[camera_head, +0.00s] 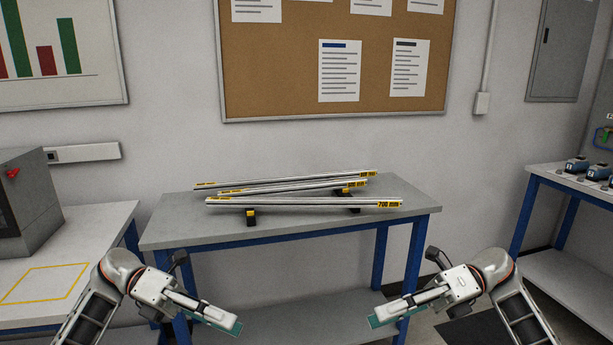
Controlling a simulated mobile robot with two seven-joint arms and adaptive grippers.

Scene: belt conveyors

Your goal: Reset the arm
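My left gripper (222,318) is at the lower left, in front of the grey table, with its fingers pointing inward and to the right. My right gripper (384,314) is at the lower right, mirrored, with its fingers pointing inward and to the left. Both grippers are seen side-on, apart from each other and from the table. I see nothing held in either one, but I cannot tell how far the fingers are apart.
A grey table (168,232) with blue legs holds several long metal bars (300,203) with yellow labels, on black supports. A white workbench (92,228) with a grey machine (28,205) stands left. A shelf table (565,188) with blue devices stands right.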

